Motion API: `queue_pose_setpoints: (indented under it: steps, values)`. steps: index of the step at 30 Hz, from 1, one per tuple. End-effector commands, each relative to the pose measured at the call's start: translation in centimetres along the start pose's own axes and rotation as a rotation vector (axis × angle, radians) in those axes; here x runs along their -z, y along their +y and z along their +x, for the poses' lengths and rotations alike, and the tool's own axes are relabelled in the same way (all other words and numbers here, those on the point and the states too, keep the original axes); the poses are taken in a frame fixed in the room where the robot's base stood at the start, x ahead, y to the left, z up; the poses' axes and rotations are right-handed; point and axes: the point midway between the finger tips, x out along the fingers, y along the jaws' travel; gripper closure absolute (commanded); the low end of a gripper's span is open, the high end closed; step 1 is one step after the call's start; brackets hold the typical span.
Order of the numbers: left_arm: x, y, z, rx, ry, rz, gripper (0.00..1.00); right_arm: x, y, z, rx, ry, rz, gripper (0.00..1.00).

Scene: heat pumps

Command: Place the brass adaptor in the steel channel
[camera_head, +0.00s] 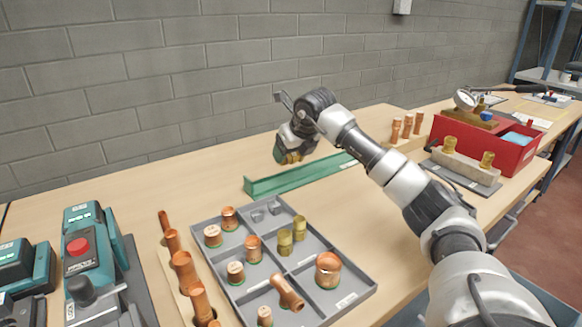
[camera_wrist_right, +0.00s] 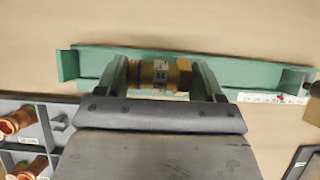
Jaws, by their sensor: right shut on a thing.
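The green steel channel (camera_head: 295,180) lies on the bench in front of the wall. In the right wrist view the channel (camera_wrist_right: 92,62) spans left to right behind my gripper. My right gripper (camera_head: 289,156) is shut on a brass adaptor (camera_head: 292,157), held above the channel's far side in the head view. In the right wrist view the brass adaptor (camera_wrist_right: 160,75) lies crosswise between the two green fingers (camera_wrist_right: 159,78), overlapping the channel in the picture. The gap between adaptor and channel is hard to judge. My left gripper is out of view.
A grey divided tray (camera_head: 345,303) holds copper fittings and brass adaptors (camera_head: 285,241). A wooden rack of copper pieces (camera_head: 185,270) and teal tools (camera_head: 90,250) stand left. A red case (camera_head: 508,150) and a block with brass fittings (camera_head: 465,165) stand right.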

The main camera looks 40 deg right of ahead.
Motion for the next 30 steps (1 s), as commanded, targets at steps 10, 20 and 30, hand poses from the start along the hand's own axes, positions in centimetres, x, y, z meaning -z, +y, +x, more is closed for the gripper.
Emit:
queue_pose_setpoints:
  steps: [10,20,30]
  values:
    - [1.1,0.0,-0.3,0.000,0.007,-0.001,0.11,2.0,0.3,3.1,0.001,0.001,0.001,0.68]
    - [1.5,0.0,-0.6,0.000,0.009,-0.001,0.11,2.2,0.2,3.5,0.001,-0.001,0.001,0.68]
    - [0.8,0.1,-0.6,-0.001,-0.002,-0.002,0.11,2.3,0.2,3.7,0.001,0.000,0.001,0.07]
